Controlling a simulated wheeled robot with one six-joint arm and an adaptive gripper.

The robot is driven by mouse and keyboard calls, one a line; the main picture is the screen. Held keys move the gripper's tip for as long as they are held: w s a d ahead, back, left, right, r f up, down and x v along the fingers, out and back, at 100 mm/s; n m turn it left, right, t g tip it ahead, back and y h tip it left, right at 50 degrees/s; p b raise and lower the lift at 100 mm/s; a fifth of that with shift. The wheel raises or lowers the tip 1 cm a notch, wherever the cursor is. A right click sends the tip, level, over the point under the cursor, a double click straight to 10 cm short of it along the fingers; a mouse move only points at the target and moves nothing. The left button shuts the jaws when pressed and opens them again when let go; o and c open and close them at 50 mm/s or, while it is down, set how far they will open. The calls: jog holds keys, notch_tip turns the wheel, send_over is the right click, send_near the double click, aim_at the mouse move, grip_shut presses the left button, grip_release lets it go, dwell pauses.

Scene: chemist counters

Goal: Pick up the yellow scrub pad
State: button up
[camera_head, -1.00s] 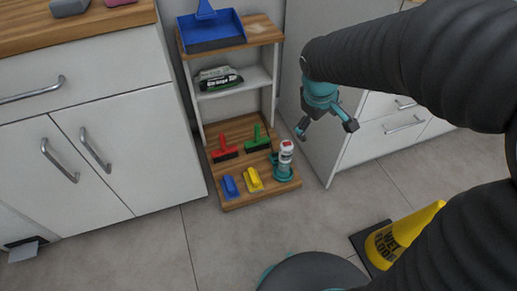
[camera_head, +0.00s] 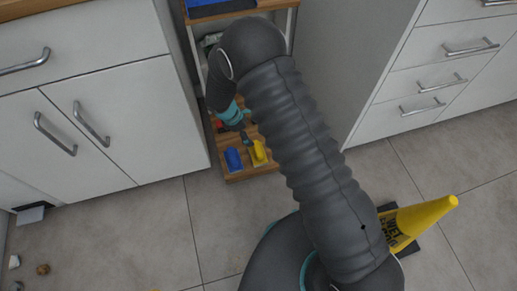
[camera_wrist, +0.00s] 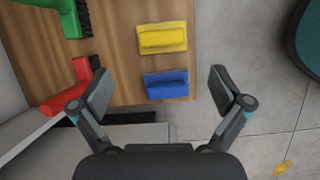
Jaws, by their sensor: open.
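The yellow scrub pad (camera_head: 259,153) lies on the low wooden shelf board (camera_head: 243,175), to the right of a blue pad (camera_head: 233,160). In the wrist view the yellow pad (camera_wrist: 162,38) is at the upper middle, beyond the blue pad (camera_wrist: 166,84), with a small gap between them. My gripper (camera_wrist: 161,92) is open and empty. Its fingers show on either side of the blue pad in that view, with the yellow pad farther ahead. In the head view my gripper (camera_head: 243,136) is above the board, behind the pads, and partly hidden by my arm.
A red brush (camera_wrist: 75,90) and a green brush (camera_wrist: 70,15) lie left of the pads in the wrist view. A white shelf edge (camera_wrist: 45,130) is near the left finger. White cabinets flank the shelf unit. A yellow wet floor cone (camera_head: 420,218) stands at the right.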

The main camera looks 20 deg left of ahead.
notch_tip(320, 180, down, 2)
send_over(257, 148)
jog(key=s+a, duration=0.1)
jog(key=a, duration=0.1)
jog(key=shift+n, duration=0.4)
notch_tip(257, 148, down, 7)
jog(key=shift+f, duration=0.15)
jog(key=shift+x, duration=3.2)
jog(key=shift+d, duration=0.1)
jog(key=c, duration=1)
notch_tip(257, 148, up, 10)
